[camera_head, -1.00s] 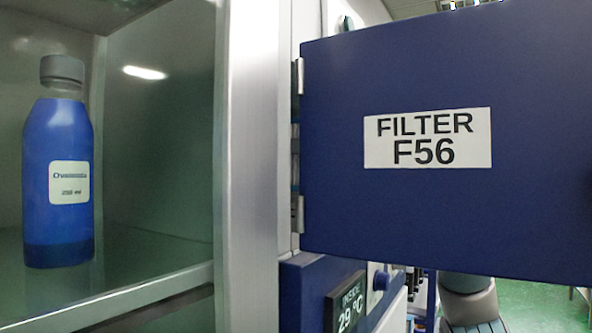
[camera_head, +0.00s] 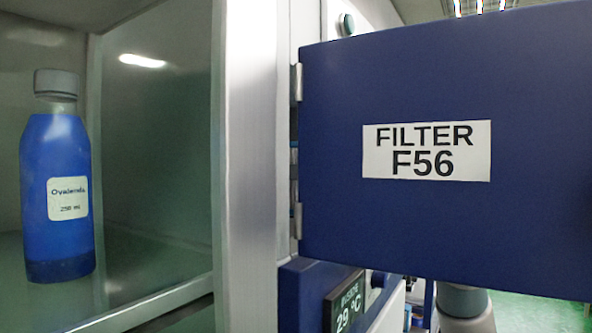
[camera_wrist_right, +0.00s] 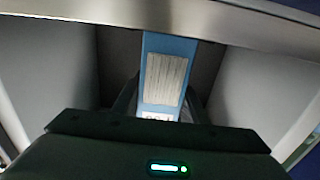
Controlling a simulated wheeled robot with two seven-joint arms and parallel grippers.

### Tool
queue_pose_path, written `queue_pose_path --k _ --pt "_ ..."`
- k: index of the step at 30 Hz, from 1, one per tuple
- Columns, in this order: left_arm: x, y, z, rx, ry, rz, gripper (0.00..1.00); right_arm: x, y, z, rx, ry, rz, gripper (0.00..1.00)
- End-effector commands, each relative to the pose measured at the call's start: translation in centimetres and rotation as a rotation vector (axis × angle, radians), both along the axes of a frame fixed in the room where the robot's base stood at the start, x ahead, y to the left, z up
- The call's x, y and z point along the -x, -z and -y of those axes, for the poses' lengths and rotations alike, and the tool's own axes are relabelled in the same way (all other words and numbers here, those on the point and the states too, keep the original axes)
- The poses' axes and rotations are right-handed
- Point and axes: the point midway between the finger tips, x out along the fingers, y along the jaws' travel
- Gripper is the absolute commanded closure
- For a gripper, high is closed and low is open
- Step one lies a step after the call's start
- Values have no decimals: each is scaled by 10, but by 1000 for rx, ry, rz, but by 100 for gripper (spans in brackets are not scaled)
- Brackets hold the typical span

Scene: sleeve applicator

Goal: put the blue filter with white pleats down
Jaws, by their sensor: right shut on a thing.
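The blue filter with white pleats (camera_wrist_right: 166,75) shows in the right wrist view, upright in the picture, with a pale printed patch at its lower end. My right gripper (camera_wrist_right: 160,100) is shut on it, with one dark finger on each side. The filter and the gripper are inside or at the mouth of a grey-walled space. What the filter's far end touches cannot be told. The head view does not show the filter or either gripper.
In the head view an open blue door (camera_head: 430,235) labelled FILTER F56 (camera_head: 427,150) fills the right side. A blue bottle (camera_head: 57,180) stands in a cabinet at left. A display (camera_head: 345,303) reads 29 °C. A metal edge (camera_wrist_right: 230,22) crosses the top of the wrist view.

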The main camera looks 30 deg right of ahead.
Motion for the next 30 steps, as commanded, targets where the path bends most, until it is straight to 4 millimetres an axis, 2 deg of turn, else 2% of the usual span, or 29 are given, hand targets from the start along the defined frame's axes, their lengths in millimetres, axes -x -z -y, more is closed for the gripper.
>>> queue_pose_path --k 1,2,3,4,17,23,30 --pt "0 2 0 0 0 0 43 0 3 0 0 0 0 90" --pt "0 1 0 0 0 0 43 0 2 0 1 0 -1 54" --pt "0 1 0 0 0 0 43 0 2 0 1 0 -1 44" --pt "0 1 0 0 0 0 43 0 2 0 1 0 -1 43" --pt "0 1 0 0 0 0 43 1 -1 1 -1 0 1 43" --pt "0 15 0 0 0 0 43 17 2 11 1 2 3 43" --pt "0 40 0 0 0 0 43 51 3 31 1 4 4 43"
